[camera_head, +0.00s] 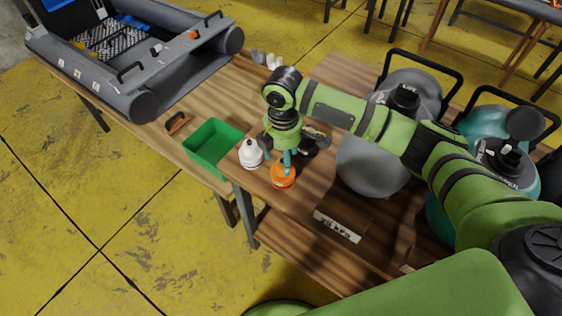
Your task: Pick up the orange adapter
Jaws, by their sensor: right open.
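The orange adapter (283,177) is a short round piece on the wooden table, near its front left edge. My right gripper (287,162) points down right above it, with its teal fingertips at the adapter's top. The right gripper is open. I cannot tell whether the fingers touch the adapter. Part of the adapter's top is hidden behind the fingers. My left gripper is not in view.
A white bottle-shaped piece (250,153) stands close left of the adapter. A green bin (213,143) is further left. Dark parts lie just behind the gripper. A large grey tank (372,165) stands to the right. A white label (337,226) lies in front.

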